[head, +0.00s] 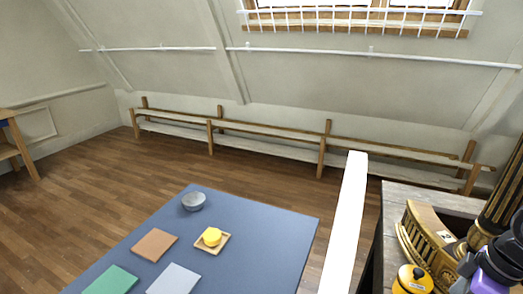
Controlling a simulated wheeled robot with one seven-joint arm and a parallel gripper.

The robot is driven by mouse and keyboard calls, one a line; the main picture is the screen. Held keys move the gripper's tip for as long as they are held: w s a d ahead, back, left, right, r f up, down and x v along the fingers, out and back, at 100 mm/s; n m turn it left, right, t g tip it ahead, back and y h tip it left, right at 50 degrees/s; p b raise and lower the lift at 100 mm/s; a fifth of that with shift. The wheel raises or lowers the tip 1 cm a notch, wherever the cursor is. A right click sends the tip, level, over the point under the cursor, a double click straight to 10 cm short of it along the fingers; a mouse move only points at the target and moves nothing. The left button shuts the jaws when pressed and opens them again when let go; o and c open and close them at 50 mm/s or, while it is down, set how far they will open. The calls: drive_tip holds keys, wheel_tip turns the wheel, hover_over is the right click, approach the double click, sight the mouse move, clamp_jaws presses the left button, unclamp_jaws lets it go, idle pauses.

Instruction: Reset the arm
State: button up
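I cannot make out my gripper or its fingertips in the head view. A plain white bar rises from the bottom edge right of centre. I cannot tell whether it is part of my arm. In the bottom right corner there is a black and purple object (494,268), cut off by the frame edge. What it is cannot be told.
A blue table (258,222) holds a grey bowl (194,201), a yellow object (212,237) on a small wooden tray (224,246), and brown (155,245), green (110,281) and pale (174,279) flat squares. A gilt piece (430,228) stands right, beside a yellow, black-knobbed item (413,279). Wooden floor (95,190) is clear.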

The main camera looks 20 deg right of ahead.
drive_tip(key=w+d+r+m+t+h, duration=0.25)
drive_tip(key=w+r+t, duration=0.75)
drive_tip(key=w, duration=0.6)
drive_tip(key=w+a+r+m+t+h, duration=0.2)
drive_tip(key=a+r+m+t, duration=0.15)
drive_tip(key=r, duration=0.35)
drive_tip(key=w+a+r+m+t+h, duration=0.2)
drive_tip(key=w+r+m+t, duration=0.1)
drive_tip(key=r+t, duration=0.25)
drive_tip(key=s+a+f+n+g+y, duration=0.2)
drive_tip(key=s+a+f+g+y, duration=0.1)
drive_tip(key=s+a+f, duration=0.9)
drive_tip(key=s+a+f+n+g+y, duration=0.2)
drive_tip(key=s+a+f+n+y, duration=0.1)
drive_tip(key=s+a+f, duration=1)
drive_tip(key=s+a, duration=0.1)
drive_tip(key=s, duration=0.5)
drive_tip(key=shift+s+a+g, duration=0.15)
drive_tip(key=shift+a+g, duration=0.15)
drive_tip(key=shift+g, duration=0.1)
